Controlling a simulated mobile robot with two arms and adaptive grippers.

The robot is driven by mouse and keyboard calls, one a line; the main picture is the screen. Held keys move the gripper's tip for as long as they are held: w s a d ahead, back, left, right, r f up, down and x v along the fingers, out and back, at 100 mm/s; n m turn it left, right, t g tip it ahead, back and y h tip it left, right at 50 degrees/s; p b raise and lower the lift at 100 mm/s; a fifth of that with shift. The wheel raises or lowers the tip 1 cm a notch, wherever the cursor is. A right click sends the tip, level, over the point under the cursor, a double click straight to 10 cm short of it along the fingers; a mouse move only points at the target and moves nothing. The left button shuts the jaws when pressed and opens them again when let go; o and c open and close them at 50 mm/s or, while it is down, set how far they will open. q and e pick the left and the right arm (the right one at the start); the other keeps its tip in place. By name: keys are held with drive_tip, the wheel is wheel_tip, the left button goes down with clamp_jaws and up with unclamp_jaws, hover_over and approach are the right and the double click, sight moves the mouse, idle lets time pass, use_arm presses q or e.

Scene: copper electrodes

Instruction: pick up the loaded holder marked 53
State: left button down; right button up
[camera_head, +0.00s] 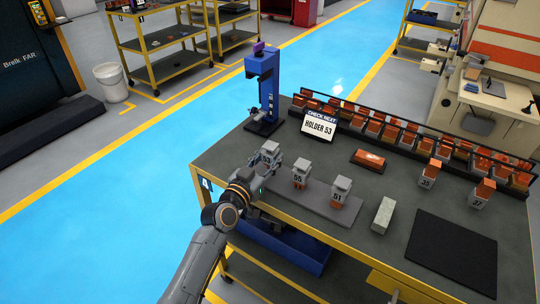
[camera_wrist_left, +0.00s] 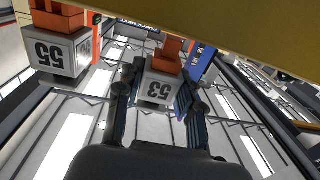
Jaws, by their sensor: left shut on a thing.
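The holder marked 53 is a grey block with an orange copper electrode beneath it. It shows in the head view (camera_head: 270,148) at the left end of a row on the grey mat (camera_head: 318,214). In the left wrist view it appears upside down (camera_wrist_left: 158,90) between the fingers. My left gripper (camera_head: 262,162) is shut on it, with a finger on each side in the left wrist view (camera_wrist_left: 160,98). I cannot tell whether its electrode touches the mat. Holder 55 (camera_head: 300,174) stands to the right, and holder 51 (camera_head: 342,190) farther right. My right gripper is out of view.
A sign (camera_head: 320,126) reads "CHECK NEXT HOLDER 53". A blue device (camera_head: 264,85) stands behind the gripper. A long rack (camera_head: 400,137) of holders lines the back. An orange block (camera_head: 369,158), a pale block (camera_head: 383,215) and a dark pad (camera_head: 450,258) lie to the right.

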sight(268, 147)
use_arm(q)
drive_tip(key=shift+r+p, duration=1.8)
drive_tip(key=shift+r, duration=0.65)
drive_tip(key=c, duration=1.4)
unclamp_jaws()
drive_tip(key=shift+f, duration=0.1)
clamp_jaws()
